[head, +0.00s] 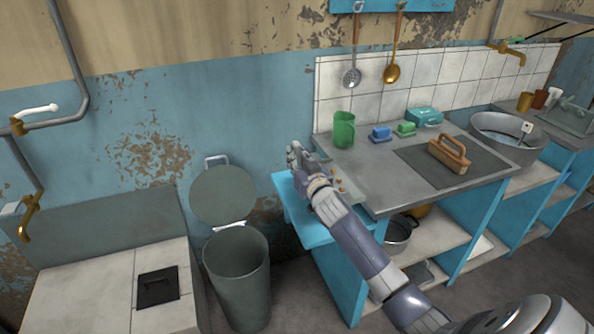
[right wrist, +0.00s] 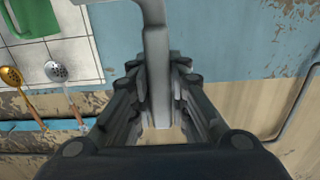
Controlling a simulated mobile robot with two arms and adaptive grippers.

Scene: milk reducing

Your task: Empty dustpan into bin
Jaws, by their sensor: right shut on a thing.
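My right gripper (head: 295,155) is raised near the left end of the counter, up and to the right of the bin. In the right wrist view, its fingers (right wrist: 160,105) are shut on a grey handle (right wrist: 158,60), which looks like that of the dustpan. The handle runs out of the top of that view; the pan is not clearly visible in the head view. Small orange-brown bits (head: 338,183) show beside my right forearm; I cannot tell what they rest on. The grey-green bin (head: 240,290) stands on the floor, its round lid (head: 223,194) tilted up against the wall.
A light blue ledge (head: 292,198) lies between bin and counter. A white tiled block (head: 105,290) stands left of the bin.

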